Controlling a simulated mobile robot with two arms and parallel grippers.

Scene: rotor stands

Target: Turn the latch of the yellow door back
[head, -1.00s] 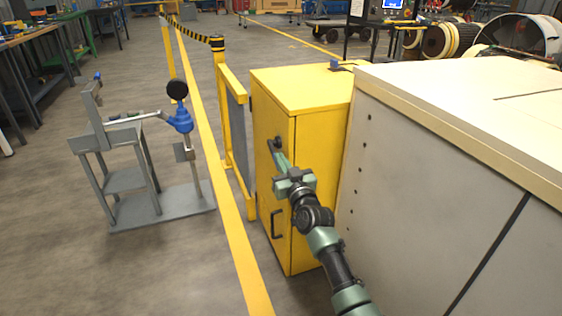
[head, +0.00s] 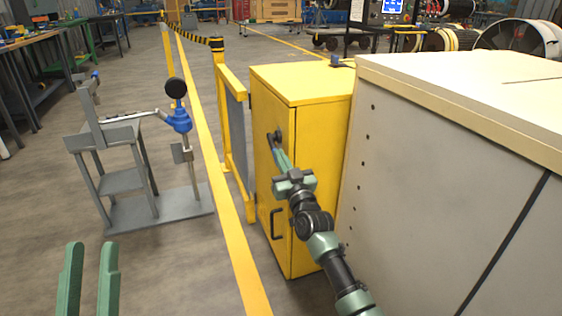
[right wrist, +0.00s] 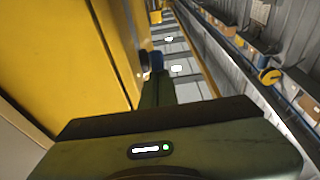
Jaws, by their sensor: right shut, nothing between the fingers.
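The yellow door (head: 270,180) is the front of a yellow cabinet. Its small dark latch (head: 277,135) sits high on the door, and a dark handle (head: 276,223) is lower down. My right gripper (head: 276,150) is shut and empty, its fingertips at the latch. Whether they touch it I cannot tell. In the right wrist view a dark and blue knob-like part (right wrist: 150,62), probably the latch, shows beside the fingers, partly hidden by them. My left gripper (head: 90,248) is open and empty at the lower left, well away from the door.
A large pale cabinet (head: 420,170) stands close on the right of the yellow one. A yellow-framed barrier (head: 235,140) stands just left of the door. A grey stand with a blue clamp (head: 150,212) is further left, with floor between.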

